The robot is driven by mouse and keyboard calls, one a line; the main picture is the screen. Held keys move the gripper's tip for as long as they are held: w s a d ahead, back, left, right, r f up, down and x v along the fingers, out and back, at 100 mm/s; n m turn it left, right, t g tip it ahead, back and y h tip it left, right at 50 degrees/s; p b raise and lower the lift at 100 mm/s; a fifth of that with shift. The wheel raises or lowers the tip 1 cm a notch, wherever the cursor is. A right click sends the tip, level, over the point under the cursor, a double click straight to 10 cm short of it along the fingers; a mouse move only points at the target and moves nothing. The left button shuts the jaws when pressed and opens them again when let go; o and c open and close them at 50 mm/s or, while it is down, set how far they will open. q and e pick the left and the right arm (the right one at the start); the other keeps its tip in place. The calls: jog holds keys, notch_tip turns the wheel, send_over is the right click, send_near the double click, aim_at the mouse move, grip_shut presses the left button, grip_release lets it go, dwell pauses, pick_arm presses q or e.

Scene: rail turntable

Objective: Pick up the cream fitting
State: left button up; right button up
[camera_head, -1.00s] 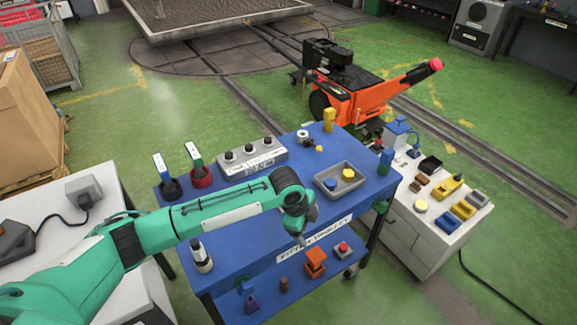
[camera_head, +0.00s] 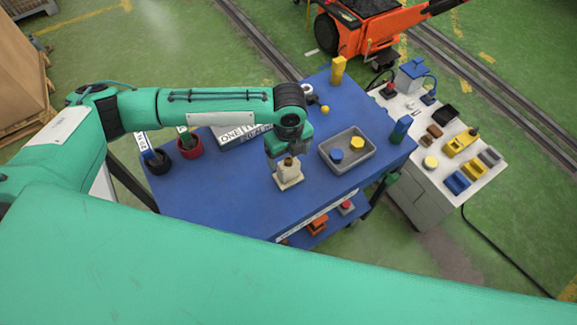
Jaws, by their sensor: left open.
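The cream fitting (camera_head: 289,176) is a small pale block with a brownish top. It stands upright on the blue table (camera_head: 220,205), left of the grey tray. My left gripper (camera_head: 288,157) is open, pointing down at the fitting's top. The fingers partly cover the top, and I cannot tell whether they touch it. My right gripper is not in view.
A yellow block (camera_head: 338,70) stands at the back, a blue-green one (camera_head: 400,130) at the right. Red (camera_head: 189,148) and black holders stand left. My green arm hides the near area.

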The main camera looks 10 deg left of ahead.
aim_at(288, 167)
pick_arm(q)
jog(key=shift+w+f, duration=0.1)
jog(key=shift+f, duration=0.65)
jog(key=shift+f+p, duration=0.25)
jog(key=shift+p, duration=0.05)
notch_tip(288, 167, down, 4)
jog(key=shift+f+p, duration=0.15)
jog(key=shift+p, duration=0.85)
jog(key=shift+f, duration=0.25)
jog(key=c, duration=1.3)
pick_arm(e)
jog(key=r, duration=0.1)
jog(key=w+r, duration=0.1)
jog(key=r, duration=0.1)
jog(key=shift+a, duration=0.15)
